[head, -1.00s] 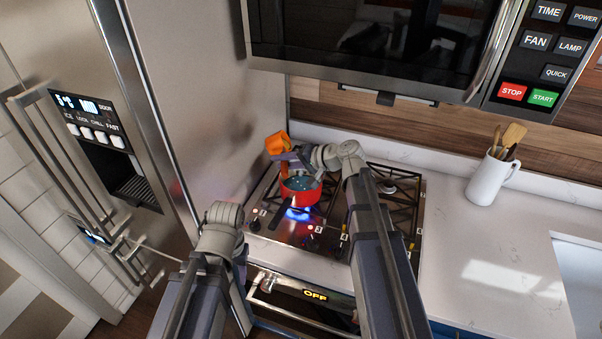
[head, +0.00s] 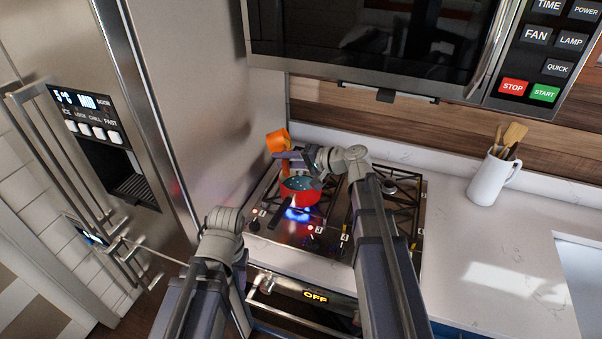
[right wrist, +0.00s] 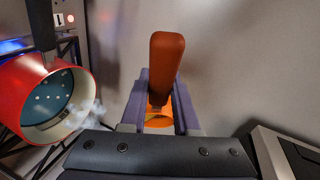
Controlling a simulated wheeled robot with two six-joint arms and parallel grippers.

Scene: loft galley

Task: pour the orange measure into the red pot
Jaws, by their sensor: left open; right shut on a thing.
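The orange measure (head: 277,141) is held in the air behind and slightly left of the red pot (head: 300,195), apart from it. My right gripper (head: 288,155) is shut on it. In the right wrist view, its brownish-orange handle (right wrist: 166,62) rises between the purple fingers (right wrist: 160,108); its inside is hidden. The red pot sits on the stove; in the right wrist view the pot (right wrist: 28,105) is at the left, with a dark speckled inside and white steam at its rim. My left arm shows at lower left in the head view, but its fingers are hidden.
A blue flame (head: 297,214) burns under the pot on the stove (head: 395,215). The steel fridge (head: 205,100) rises close at the left, and a microwave (head: 370,45) hangs above. A white utensil mug (head: 488,180) stands on the counter (head: 455,255), with clear space in front.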

